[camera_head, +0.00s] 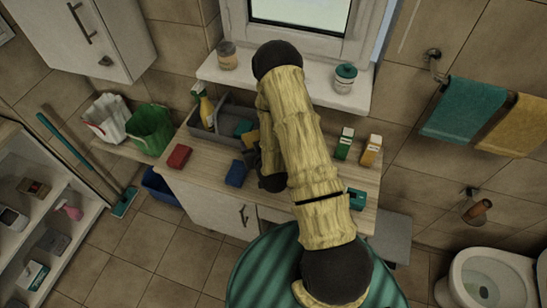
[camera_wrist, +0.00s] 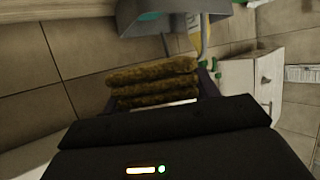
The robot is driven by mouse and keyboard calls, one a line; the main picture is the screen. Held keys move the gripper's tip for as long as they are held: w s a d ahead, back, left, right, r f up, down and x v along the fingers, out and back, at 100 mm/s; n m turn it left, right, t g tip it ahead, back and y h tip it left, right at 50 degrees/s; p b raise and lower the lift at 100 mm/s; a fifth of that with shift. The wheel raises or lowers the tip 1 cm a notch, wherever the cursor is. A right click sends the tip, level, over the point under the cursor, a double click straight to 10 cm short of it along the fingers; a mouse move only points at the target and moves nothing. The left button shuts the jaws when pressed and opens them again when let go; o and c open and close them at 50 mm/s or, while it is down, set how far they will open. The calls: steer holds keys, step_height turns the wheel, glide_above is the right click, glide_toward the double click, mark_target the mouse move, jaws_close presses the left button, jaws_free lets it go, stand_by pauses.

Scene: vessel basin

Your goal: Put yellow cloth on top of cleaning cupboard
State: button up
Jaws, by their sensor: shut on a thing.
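A folded, mustard-yellow cloth (camera_wrist: 150,86) sits in layers between the fingers of my gripper (camera_wrist: 157,88) in the wrist view. In the head view a small yellow part of the cloth (camera_head: 252,138) shows beside my arm, and my gripper (camera_head: 254,154) is mostly hidden under the arm. The gripper is shut on the cloth, over the low white cupboard (camera_head: 205,203) with a wooden top. Whether the cloth touches the top cannot be told. Another white cupboard (camera_head: 90,35) hangs on the wall at the upper left.
On the wooden top are a grey caddy (camera_head: 215,150) with bottles, a red sponge (camera_head: 179,156), a blue sponge (camera_head: 236,173), and green and orange cartons (camera_head: 371,151). A windowsill (camera_head: 375,98) with jars lies behind. Teal and yellow towels (camera_head: 465,110) hang at right.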

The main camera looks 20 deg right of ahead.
mark_target(250, 137)
steer(key=shift+w+f, duration=0.15)
steer(key=shift+f, duration=0.05)
steer(key=w+f+h+b, duration=0.1)
steer(key=w+b, duration=0.1)
steer(key=w+f+m+b, duration=0.1)
steer(key=b, duration=0.1)
steer(key=w+f+m+h+b, duration=0.1)
steer(key=w+b, duration=0.1)
steer(key=shift+w+a+h+b, duration=0.1)
steer(key=shift+w+h+b, duration=0.2)
steer(key=shift+w+b, duration=0.05)
steer(key=a+m+g+h+b, duration=0.1)
steer(key=a+m+h+b, duration=0.1)
steer(key=a+b, duration=0.4)
steer(key=w+a+f+m+g+h+b, duration=0.1)
steer(key=a+b, duration=0.5)
steer(key=a, duration=0.6)
steer(key=m+g+h, duration=0.1)
steer(key=m+h, duration=0.1)
steer(key=shift+w+m+h, duration=0.3)
steer(key=shift+d+f, duration=0.1)
step_height(250, 137, down, 6)
steer(key=shift+r, duration=0.15)
